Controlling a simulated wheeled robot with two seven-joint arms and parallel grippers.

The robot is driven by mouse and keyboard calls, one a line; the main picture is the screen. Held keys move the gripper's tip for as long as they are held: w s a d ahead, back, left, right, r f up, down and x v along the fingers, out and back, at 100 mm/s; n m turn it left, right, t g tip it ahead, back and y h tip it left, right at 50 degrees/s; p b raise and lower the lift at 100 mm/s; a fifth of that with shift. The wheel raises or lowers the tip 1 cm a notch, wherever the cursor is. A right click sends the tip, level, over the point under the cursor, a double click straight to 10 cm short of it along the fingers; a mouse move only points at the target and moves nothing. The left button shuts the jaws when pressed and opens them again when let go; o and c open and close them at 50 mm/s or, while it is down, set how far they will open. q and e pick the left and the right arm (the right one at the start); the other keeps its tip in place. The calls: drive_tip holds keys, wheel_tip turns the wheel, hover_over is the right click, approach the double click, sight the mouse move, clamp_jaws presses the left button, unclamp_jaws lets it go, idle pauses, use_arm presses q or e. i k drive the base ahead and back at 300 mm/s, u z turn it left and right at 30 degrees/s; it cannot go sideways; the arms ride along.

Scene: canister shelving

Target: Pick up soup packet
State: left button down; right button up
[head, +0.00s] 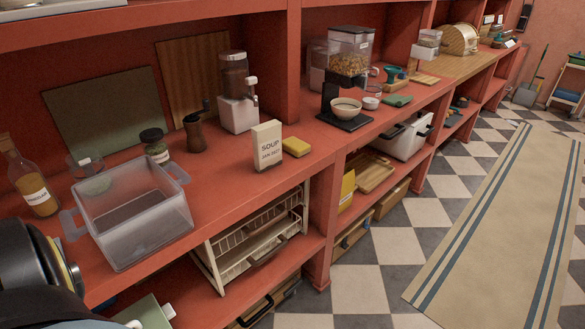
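The soup packet (267,145) is a cream box marked "SOUP". It stands upright near the front edge of the red upper shelf (224,184). A yellow sponge-like block (296,146) lies close to its right side. Neither of my grippers can be made out in the head view, and nothing is seen touching the packet.
A clear open bin (135,222) stands left of the packet, with a vinegar bottle (35,186) and a lidded jar (155,148) near it. A brown grinder (195,134) and a white dispenser (238,100) stand behind the packet. The shelf in front of the grinder is clear.

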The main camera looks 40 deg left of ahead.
sight(267, 136)
drive_tip(key=u, duration=0.6)
drive_tip(key=i, duration=0.35)
drive_tip(key=u, duration=0.3)
